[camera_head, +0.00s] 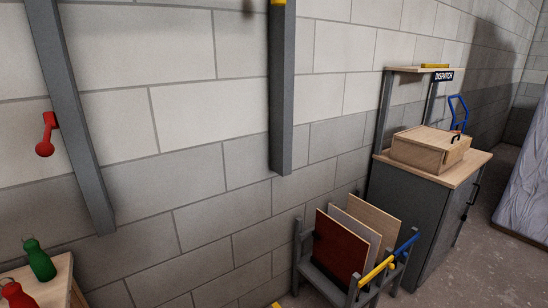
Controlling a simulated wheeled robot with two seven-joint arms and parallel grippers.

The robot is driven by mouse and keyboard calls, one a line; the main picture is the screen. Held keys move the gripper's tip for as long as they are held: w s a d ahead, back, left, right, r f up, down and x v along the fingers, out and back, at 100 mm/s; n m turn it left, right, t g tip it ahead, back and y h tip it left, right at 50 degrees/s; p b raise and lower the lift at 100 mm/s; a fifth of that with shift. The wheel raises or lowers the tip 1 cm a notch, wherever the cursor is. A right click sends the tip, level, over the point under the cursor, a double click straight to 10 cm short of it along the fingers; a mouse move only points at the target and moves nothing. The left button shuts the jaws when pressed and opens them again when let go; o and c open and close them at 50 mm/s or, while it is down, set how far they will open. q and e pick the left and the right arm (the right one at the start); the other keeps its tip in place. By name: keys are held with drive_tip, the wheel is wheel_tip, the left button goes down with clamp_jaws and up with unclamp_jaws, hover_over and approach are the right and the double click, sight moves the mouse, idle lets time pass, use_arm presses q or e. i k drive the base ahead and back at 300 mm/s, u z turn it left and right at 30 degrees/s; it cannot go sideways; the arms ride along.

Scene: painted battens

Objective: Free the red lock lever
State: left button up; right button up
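The red lock lever (45,138) is mounted on a dark grey upright post (71,115) at the far left, against the block wall. Its arm hangs down and ends in a round red knob. Nothing touches the lever. Neither of my grippers is in view.
A wooden table (60,283) with a green bottle-like object (39,260) and a red one (16,294) stands at lower left. A rack with upright panels (340,246) stands lower middle. A grey cabinet (410,210) carries a wooden box (430,147). A second post (282,90) hangs mid-wall.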

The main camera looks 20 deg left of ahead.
sight(45, 148)
drive_tip(key=u, duration=1)
drive_tip(key=i, duration=0.95)
drive_tip(key=u, duration=0.75)
